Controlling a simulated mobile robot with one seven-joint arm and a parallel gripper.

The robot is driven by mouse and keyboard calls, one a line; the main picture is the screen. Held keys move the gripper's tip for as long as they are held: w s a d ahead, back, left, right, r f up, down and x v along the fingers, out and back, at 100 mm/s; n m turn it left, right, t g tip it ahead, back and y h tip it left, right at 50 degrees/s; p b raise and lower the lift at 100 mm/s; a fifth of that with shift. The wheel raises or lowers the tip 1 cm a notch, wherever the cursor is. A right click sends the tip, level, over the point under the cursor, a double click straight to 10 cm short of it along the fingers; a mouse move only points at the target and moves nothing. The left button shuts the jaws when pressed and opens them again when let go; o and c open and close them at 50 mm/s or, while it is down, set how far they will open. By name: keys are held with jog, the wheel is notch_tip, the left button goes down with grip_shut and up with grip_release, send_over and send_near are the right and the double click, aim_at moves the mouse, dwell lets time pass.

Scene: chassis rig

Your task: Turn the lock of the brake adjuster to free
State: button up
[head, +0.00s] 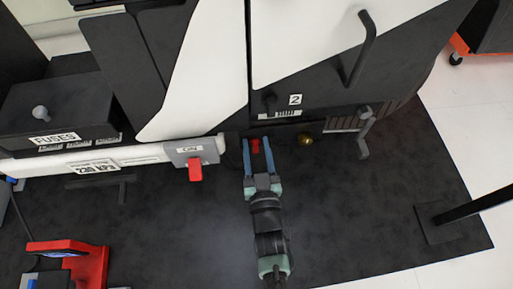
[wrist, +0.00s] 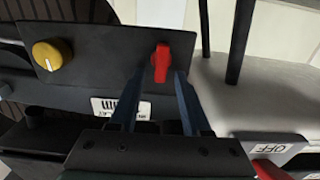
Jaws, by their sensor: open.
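A small red lock lever (head: 255,146) sits low on the chassis; in the wrist view the red lever (wrist: 161,60) stands roughly upright on a dark plate (wrist: 100,60). A round knob, brass in the head view (head: 306,140) and yellow in the wrist view (wrist: 47,55), sits on the same plate. My gripper (head: 256,141) is open, its two blue fingers reaching toward the plate. In the wrist view my gripper (wrist: 160,73) has one fingertip on each side of the red lever's lower part. I cannot tell whether they touch it. No lock position marking is readable.
A metal bracket (head: 364,130) stands right of the knob. A FUSES box (head: 55,110) is far left. The dark mat (head: 370,220) is mostly clear.

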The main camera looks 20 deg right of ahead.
grip_shut()
jog(key=shift+m, duration=0.3)
dwell(0.3)
jog(key=m, duration=0.5)
jog(key=d+m, duration=0.1)
jog(key=m, duration=0.2)
jog(key=shift+s+d+f+p, duration=0.1)
jog(key=shift+s+f+p, duration=0.1)
jog(key=shift+f+p, duration=0.15)
jog(key=shift+s+d+f+m+b, duration=0.1)
jog(key=shift+f+m+b, duration=0.35)
jog(key=shift+m, duration=1.1)
jog(key=shift+w+d+m+b, duration=0.15)
jog(key=shift+m+b, duration=0.6)
jog(key=shift+m, duration=0.75)
jog(key=shift+s+d+f+m+b, duration=0.2)
jog(key=shift+m+b, duration=0.4)
jog(key=shift+m, duration=0.95)
jog(key=shift+a, duration=0.1)
